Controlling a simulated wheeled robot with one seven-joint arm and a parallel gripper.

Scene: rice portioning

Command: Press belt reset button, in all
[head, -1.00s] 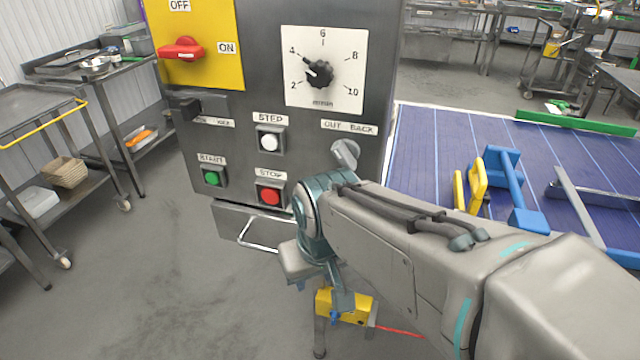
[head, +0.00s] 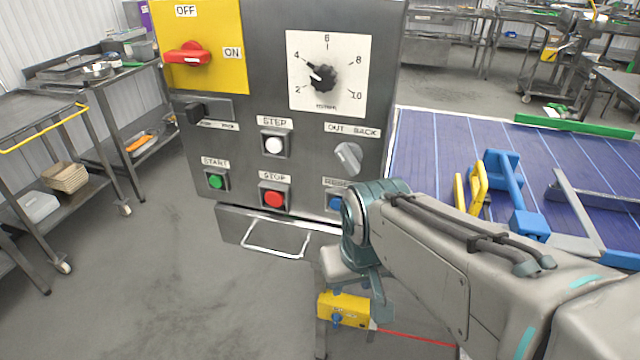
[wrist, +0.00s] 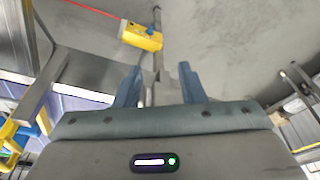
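No contact with the button shows, and the button is not seen in the wrist view.
The panel also has a green start button (head: 216,182), a white step button (head: 273,145), a black dial (head: 322,77), an out/back knob (head: 348,158) and a red switch (head: 187,54). A yellow box (head: 343,310) sits low beneath my wrist. A blue belt (head: 430,150) lies right.

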